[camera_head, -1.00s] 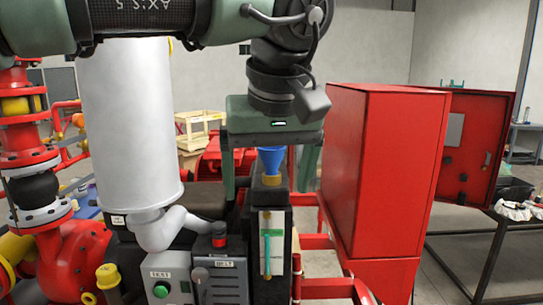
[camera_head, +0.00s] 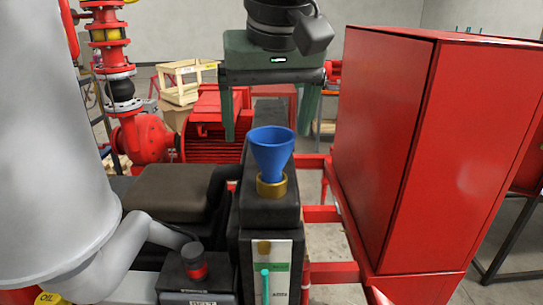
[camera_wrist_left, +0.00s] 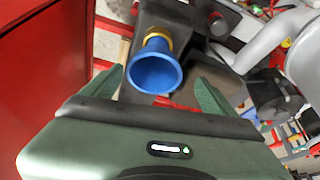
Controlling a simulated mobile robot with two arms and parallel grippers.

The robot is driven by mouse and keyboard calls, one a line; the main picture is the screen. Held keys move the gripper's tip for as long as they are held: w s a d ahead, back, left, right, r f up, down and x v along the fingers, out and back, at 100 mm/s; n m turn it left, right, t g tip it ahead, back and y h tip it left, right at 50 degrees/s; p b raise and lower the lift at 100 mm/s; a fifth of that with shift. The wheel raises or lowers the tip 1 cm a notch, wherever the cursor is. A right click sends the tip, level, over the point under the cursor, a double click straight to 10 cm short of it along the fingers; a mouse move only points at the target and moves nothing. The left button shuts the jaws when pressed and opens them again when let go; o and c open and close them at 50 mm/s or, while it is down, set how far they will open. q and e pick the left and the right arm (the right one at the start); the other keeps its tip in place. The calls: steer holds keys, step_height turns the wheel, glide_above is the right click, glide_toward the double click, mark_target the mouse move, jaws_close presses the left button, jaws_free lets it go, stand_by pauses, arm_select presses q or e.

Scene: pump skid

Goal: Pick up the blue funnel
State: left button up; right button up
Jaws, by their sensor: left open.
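The blue funnel (camera_head: 271,150) stands upright in a brass-coloured neck (camera_head: 271,185) on top of a black housing (camera_head: 268,208). My left gripper (camera_head: 268,120) is open, its two green fingers pointing down. In the head view it appears above and behind the funnel, with the fingers to either side. In the left wrist view the funnel (camera_wrist_left: 154,68) shows its wide mouth, between and beyond the fingertips of my left gripper (camera_wrist_left: 160,84). The gripper does not appear to touch it. My right gripper is not in view.
A tall red cabinet (camera_head: 400,150) stands close on the right. A large grey cylinder with a bent pipe (camera_head: 50,150) fills the left. A red ribbed motor (camera_head: 210,130) and wooden crates (camera_head: 182,82) lie behind. A sight gauge (camera_head: 268,270) is on the housing's front.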

arm_select(q)
steer(key=shift+p+x, duration=0.85)
steer(key=shift+x, duration=0.5)
steer(key=p+x, duration=0.1)
steer(key=x, duration=0.1)
steer(key=p+x, duration=0.1)
steer(key=shift+w+d+f, duration=0.25)
steer(key=shift+d+f, duration=0.1)
steer(key=shift+w+f, duration=0.15)
steer(key=shift+f, duration=0.3)
steer(key=c, duration=1.8)
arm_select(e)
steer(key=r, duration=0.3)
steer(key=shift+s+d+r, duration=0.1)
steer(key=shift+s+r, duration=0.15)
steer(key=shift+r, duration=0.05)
arm_select(q)
steer(key=shift+r, duration=0.2)
